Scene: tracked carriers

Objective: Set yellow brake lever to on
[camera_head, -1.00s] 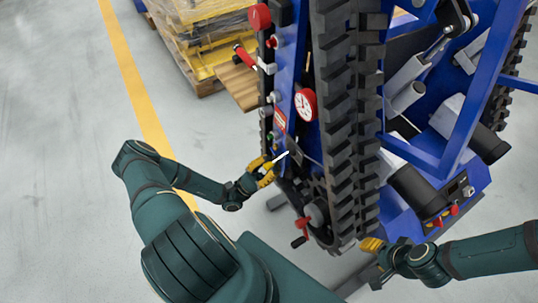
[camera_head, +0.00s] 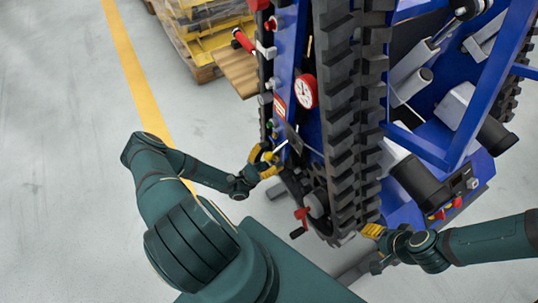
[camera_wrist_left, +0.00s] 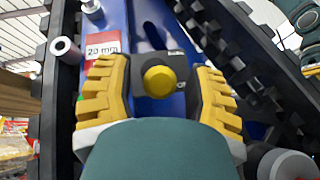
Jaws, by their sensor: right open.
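The yellow brake lever shows in the left wrist view as a round yellow knob (camera_wrist_left: 159,81) seen end-on in front of a dark plate on the blue carrier frame. In the head view its pale shaft (camera_head: 281,146) stands out from the carrier's near side. Its on or off setting cannot be read. My left gripper (camera_head: 264,162) is at the lever; its yellow fingers (camera_wrist_left: 162,88) are apart on either side of the knob, with gaps showing. My right gripper (camera_head: 374,232) is open and empty, low by the front of the track.
A red crank handle (camera_head: 299,224) sits low on the carrier. A round gauge (camera_head: 306,91) and a red-handled lever (camera_head: 242,40) are higher up. The black track (camera_head: 347,130) stands close to my left gripper. The floor (camera_head: 60,150) at left is clear.

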